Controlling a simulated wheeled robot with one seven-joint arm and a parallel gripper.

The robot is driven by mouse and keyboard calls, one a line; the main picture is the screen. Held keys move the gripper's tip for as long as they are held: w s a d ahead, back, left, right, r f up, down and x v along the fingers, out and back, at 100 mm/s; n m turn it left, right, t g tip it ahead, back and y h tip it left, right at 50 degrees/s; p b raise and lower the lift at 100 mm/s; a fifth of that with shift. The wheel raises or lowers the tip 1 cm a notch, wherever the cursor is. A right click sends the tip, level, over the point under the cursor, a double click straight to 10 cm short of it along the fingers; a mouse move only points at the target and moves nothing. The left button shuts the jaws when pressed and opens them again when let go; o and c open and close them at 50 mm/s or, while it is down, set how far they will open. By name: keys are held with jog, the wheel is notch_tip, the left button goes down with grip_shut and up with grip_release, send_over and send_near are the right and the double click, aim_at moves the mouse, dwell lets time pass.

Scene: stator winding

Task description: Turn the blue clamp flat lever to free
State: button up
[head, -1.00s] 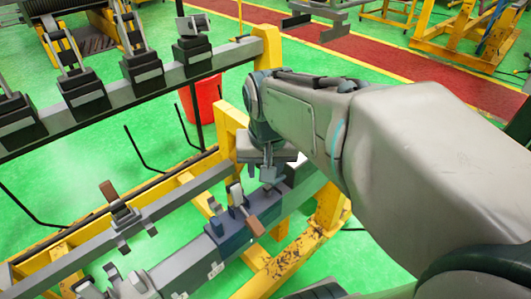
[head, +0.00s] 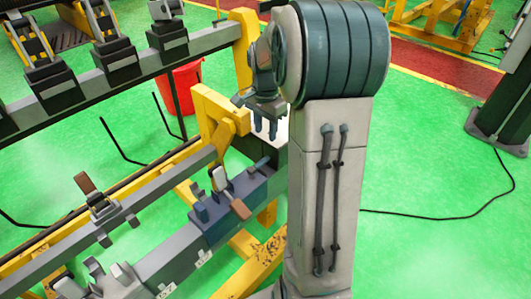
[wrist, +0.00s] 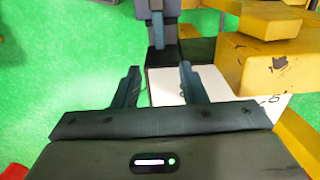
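The blue clamp (head: 212,215) is a dark blue block on the grey lower beam in the head view. A brown-handled lever (head: 233,201) and an upright pale lever (head: 219,178) are on it. A narrow blue flat lever (head: 260,163) lies near the beam's far end, right of the clamp. In the wrist view, a blue-grey bar (wrist: 157,28) shows at the top, beyond the fingertips. My gripper (head: 266,132) hangs above and beyond the beam end, fingers down. In the wrist view my gripper (wrist: 159,68) is open and empty, apart from the bar.
A yellow frame (head: 222,105) stands close beside my gripper and shows at right in the wrist view (wrist: 265,60). A white panel (wrist: 172,84) lies below the fingers. A red bucket (head: 178,90) stands behind the frame. The upper beam (head: 125,80) carries several dark clamps.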

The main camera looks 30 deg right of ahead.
aim_at(265, 158)
notch_tip(265, 158, down, 10)
jog(key=shift+f+p, duration=0.1)
jog(key=shift+p, duration=0.3)
grip_shut()
